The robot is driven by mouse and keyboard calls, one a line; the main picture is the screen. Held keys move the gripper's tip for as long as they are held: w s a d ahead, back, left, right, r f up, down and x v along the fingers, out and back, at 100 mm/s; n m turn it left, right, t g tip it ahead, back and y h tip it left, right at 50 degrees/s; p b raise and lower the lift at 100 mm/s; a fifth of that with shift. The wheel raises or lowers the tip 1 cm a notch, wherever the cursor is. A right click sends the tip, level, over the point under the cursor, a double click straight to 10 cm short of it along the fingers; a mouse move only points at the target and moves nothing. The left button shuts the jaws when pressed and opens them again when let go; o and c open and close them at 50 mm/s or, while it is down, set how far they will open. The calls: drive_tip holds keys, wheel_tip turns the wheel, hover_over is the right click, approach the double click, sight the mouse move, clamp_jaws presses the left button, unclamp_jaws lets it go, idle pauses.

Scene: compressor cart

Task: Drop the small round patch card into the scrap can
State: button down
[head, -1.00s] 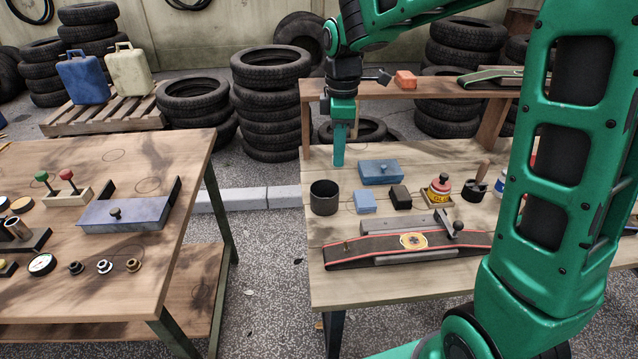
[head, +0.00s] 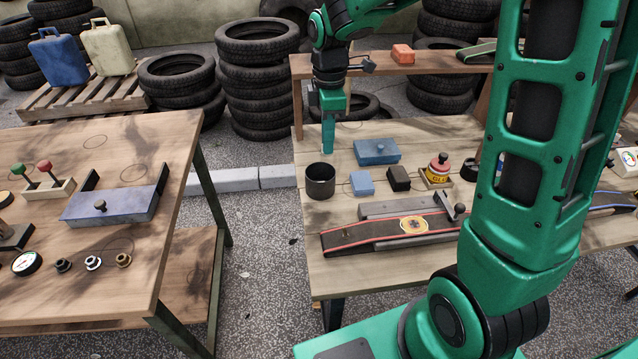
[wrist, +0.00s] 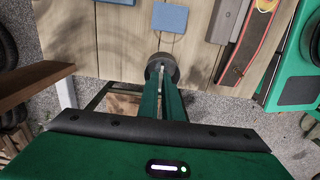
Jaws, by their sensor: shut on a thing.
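The scrap can (head: 320,184) is a dark open cylinder at the left front of the right-hand bench. It also shows in the wrist view (wrist: 154,74), behind my fingertips. My gripper (head: 328,150) points down, with its green fingers just above and behind the can's rim in the head view. In the wrist view my fingers (wrist: 161,86) are close together and their tips overlap the can's mouth. They are shut on the small round patch card, of which at most a thin pale edge shows between the tips. I cannot tell its exact tilt.
A blue box (head: 377,152), a blue block (head: 361,183) and a black block (head: 399,179) stand right of the can. A raised shelf (head: 380,68) runs along the back.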

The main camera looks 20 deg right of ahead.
drive_tip(key=shift+f, duration=0.3)
drive_tip(key=c, duration=1.9)
unclamp_jaws()
drive_tip(key=shift+o, duration=0.2)
wheel_tip(320, 180, up, 11)
drive_tip(key=shift+f, duration=0.15)
